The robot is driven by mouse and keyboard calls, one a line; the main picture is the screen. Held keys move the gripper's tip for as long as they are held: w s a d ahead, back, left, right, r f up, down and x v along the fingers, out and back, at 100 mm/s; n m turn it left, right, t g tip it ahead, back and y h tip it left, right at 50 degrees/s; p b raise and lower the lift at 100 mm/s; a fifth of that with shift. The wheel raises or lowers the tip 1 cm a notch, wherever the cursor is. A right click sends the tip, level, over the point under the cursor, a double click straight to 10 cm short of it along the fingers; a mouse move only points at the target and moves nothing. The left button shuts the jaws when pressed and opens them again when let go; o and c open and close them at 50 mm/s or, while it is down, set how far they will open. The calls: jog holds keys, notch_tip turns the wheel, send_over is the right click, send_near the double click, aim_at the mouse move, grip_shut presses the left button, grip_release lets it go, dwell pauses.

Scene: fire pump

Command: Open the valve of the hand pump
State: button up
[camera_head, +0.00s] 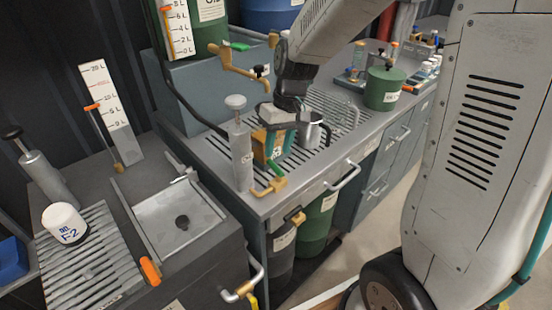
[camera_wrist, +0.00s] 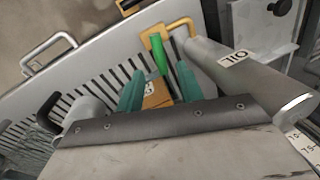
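The hand pump, a grey cylinder with a round knob (camera_head: 241,155), stands upright at the bench's front left corner. Its labelled body also shows at the right of the wrist view (camera_wrist: 245,75). A brass pipe (camera_head: 272,185) leaves its foot; it shows at the top of the wrist view (camera_wrist: 180,24). A green valve lever (camera_wrist: 159,55) lies by this pipe. My gripper (camera_wrist: 160,88) points down beside the pump, its teal fingers apart on either side of an orange labelled object (camera_wrist: 156,97). No contact with the lever shows. In the head view my gripper (camera_head: 276,140) partly hides that area.
A metal mug (camera_head: 311,130) with a black handle stands close right of my gripper on the slotted bench top. A brass tap (camera_head: 240,66) hangs above. A second pump (camera_head: 45,175) and a white canister (camera_head: 64,223) are at left. A green canister (camera_head: 384,88) stands farther right.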

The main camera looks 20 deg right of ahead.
aim_at(273, 165)
jog(key=shift+s+a+f, duration=0.1)
jog(key=shift+a+f, duration=0.15)
jog(key=shift+f, duration=0.85)
jog(key=shift+a+f, duration=0.2)
jog(key=shift+f, duration=0.85)
grip_shut()
jog(key=shift+a+n+g, duration=0.25)
jog(key=shift+n+g, duration=0.05)
jog(key=shift+n, duration=0.9)
grip_release()
